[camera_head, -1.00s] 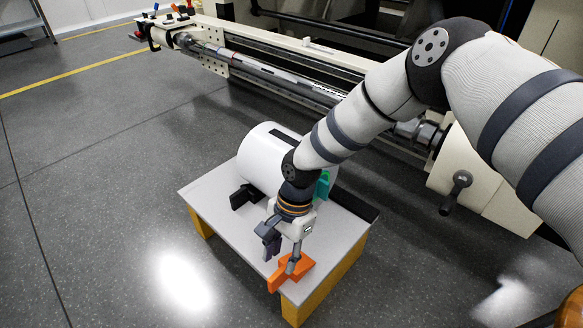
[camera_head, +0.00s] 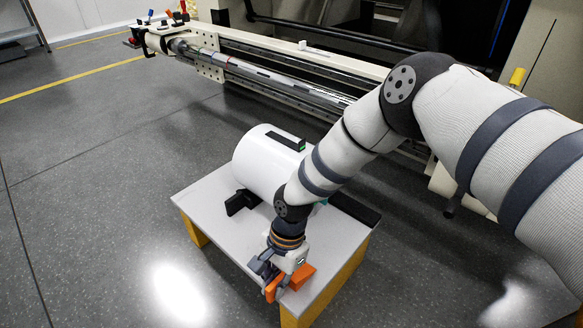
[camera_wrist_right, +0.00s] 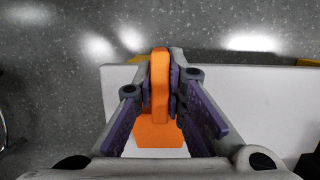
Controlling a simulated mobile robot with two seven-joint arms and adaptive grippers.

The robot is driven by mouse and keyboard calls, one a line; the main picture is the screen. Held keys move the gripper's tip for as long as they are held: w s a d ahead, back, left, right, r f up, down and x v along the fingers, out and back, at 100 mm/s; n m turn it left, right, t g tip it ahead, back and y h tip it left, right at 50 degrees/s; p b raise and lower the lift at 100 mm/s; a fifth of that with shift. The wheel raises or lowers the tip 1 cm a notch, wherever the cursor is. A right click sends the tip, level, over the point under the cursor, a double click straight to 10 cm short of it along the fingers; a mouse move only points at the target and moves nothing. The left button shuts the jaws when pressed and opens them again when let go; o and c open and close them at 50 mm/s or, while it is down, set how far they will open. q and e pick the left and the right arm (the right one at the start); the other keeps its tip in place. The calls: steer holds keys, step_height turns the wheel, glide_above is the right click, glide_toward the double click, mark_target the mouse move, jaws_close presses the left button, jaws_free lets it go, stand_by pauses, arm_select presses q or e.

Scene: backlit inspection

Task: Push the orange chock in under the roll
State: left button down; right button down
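The white roll (camera_head: 262,163) lies on a low grey-topped stand (camera_head: 215,222) in the head view. The orange chock (camera_head: 302,277) is at the stand's near edge, apart from the roll. My right gripper (camera_head: 277,281) is down at the chock and hides part of it. In the right wrist view, the purple-padded fingers of the right gripper (camera_wrist_right: 161,95) lie against both sides of the chock's upright orange part (camera_wrist_right: 160,75), with its wider base (camera_wrist_right: 160,134) below. My right forearm hides part of the roll's right side. My left gripper is out of view.
A black block (camera_head: 241,201) sits at the roll's left, near side. A black bar (camera_head: 355,209) lies along the stand's right edge. A long cream machine (camera_head: 300,62) runs behind. The stand top between roll and chock is clear on the left.

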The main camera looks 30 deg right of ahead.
steer(key=shift+r, duration=0.15)
stand_by(0.4)
steer(key=shift+s+a+p+v, duration=0.1)
steer(key=shift+a+p+v, duration=0.1)
steer(key=shift+p+v, duration=0.5)
steer(key=shift+s+a+p+v, duration=0.15)
steer(key=shift+p+v, duration=0.3)
steer(key=shift+v, duration=0.45)
steer(key=shift+w+a+p+v, duration=0.1)
steer(key=shift+a+p+v, duration=0.1)
steer(key=shift+p+v, duration=0.5)
steer(key=shift+r, duration=0.1)
